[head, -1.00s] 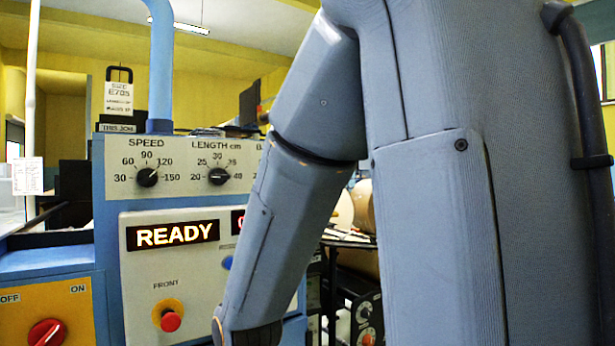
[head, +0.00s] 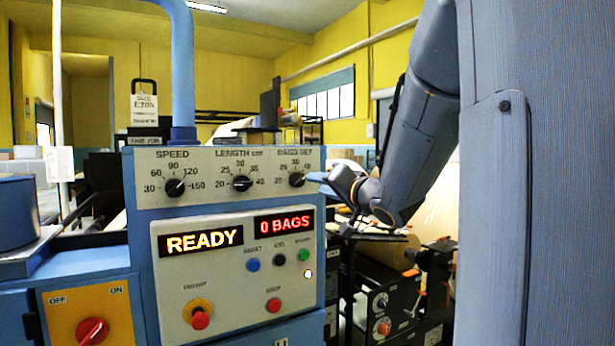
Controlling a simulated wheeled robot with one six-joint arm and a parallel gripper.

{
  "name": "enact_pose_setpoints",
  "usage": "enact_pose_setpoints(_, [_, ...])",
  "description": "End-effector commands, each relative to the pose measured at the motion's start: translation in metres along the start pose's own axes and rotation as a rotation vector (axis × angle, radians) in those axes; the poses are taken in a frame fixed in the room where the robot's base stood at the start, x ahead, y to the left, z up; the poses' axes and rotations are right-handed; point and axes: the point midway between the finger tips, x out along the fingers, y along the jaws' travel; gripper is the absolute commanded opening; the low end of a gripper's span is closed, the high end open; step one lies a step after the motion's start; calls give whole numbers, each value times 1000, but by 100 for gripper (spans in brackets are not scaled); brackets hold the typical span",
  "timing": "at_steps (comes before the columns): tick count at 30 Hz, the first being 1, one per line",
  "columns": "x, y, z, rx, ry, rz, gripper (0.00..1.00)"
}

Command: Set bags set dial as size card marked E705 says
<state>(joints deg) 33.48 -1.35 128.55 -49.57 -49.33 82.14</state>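The bags set dial (head: 297,180) is the rightmost of three black dials on the upper grey panel. Its scale numbers are small, and I cannot read its setting surely. My gripper (head: 325,183) is at the right edge of the panel, just right of the bags set dial, seen side-on at the end of my arm. A gap to the dial seems to show. I cannot see whether its fingers are open or shut.
The speed dial (head: 175,187) and length dial (head: 242,183) sit left of it. Below, displays read READY (head: 202,241) and 0 BAGS (head: 284,221), above several push buttons. A red rotary switch (head: 91,331) is at lower left. Machinery with a paper roll (head: 392,252) stands right.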

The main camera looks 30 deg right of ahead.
Motion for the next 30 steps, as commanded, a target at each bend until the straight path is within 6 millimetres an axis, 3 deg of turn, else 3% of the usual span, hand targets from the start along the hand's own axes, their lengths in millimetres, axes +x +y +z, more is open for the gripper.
enact_pose_setpoints(15, [67, -2, 0, 4, -1, -6, 29])
enact_pose_setpoints(27, [76, -1, 0, 3, -1, -4, 29])
enact_pose_setpoints(30, [76, -1, 0, 3, -1, -4, 15])
